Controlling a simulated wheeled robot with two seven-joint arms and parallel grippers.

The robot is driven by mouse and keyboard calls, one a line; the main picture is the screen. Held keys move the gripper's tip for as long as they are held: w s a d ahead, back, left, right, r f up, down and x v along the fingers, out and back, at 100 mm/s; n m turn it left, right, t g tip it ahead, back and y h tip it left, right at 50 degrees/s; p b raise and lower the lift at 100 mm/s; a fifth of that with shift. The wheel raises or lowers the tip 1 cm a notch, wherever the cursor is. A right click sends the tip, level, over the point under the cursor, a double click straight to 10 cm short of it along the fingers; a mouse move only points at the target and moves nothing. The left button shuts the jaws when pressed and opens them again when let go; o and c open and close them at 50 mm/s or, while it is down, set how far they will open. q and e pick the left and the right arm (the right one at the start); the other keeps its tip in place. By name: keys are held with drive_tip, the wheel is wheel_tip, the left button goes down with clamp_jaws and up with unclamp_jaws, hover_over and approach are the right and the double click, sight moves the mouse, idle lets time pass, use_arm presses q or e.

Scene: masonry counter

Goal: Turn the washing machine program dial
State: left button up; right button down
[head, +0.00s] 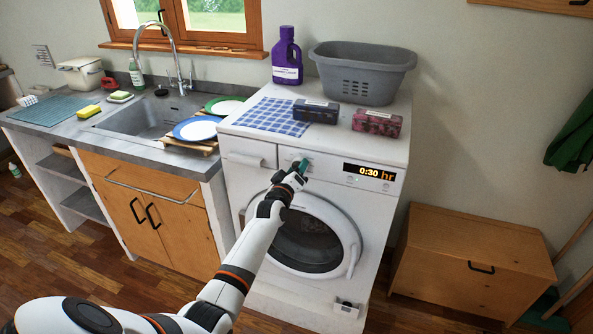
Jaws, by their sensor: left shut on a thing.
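The white washing machine (391,216) stands against the wall, right of the sink counter. Its display (369,172) reads "0:30 hr" in orange. The program dial (296,162) is on the front panel, left of the display, and is mostly hidden behind my gripper. My left gripper (302,167) reaches up from the lower left and is shut on the dial. The round door (308,240) below is closed. My right gripper is out of view.
On top of the machine are a grey basket (362,70), a purple bottle (287,58), a checked cloth (273,117) and two boxes. A wooden cabinet (470,265) stands to the right. The sink counter (58,110) with plates is on the left.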

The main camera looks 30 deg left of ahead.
use_arm(q)
drive_tip(key=o, duration=1)
drive_tip(key=v, duration=1.2)
drive_tip(key=shift+f, duration=0.1)
